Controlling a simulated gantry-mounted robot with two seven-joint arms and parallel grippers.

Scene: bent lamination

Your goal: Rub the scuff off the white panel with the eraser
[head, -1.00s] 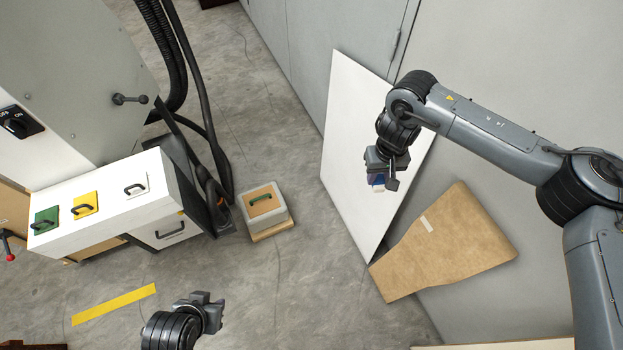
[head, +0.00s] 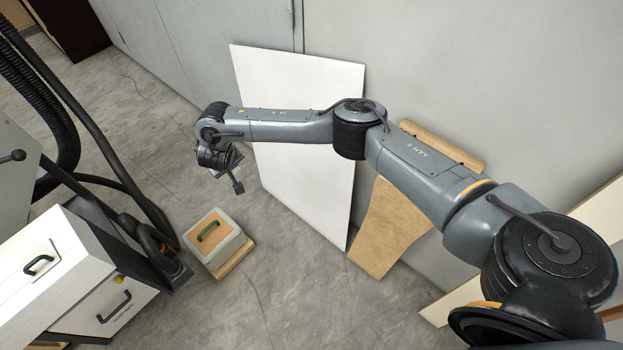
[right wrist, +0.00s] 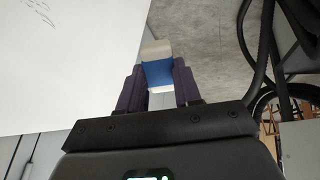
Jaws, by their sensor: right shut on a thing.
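The white panel (head: 310,185) leans against the grey wall in the head view, partly behind my right forearm. It also fills the upper left of the right wrist view (right wrist: 70,70). Faint dark scuff marks (right wrist: 42,12) show on it near that view's top left edge; I cannot make them out in the head view. My right gripper (head: 232,176) is beside the panel's left edge. It is shut on the eraser (right wrist: 157,73), which has a blue sleeve and a pale end, and the eraser appears clear of the panel. My left gripper is out of view.
A pale box with a green handle (head: 213,240) stands on the floor below my right gripper. A white drawer cabinet (head: 80,270) and black hoses (head: 115,185) are at left. A brown sheet (head: 390,230) leans right of the panel.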

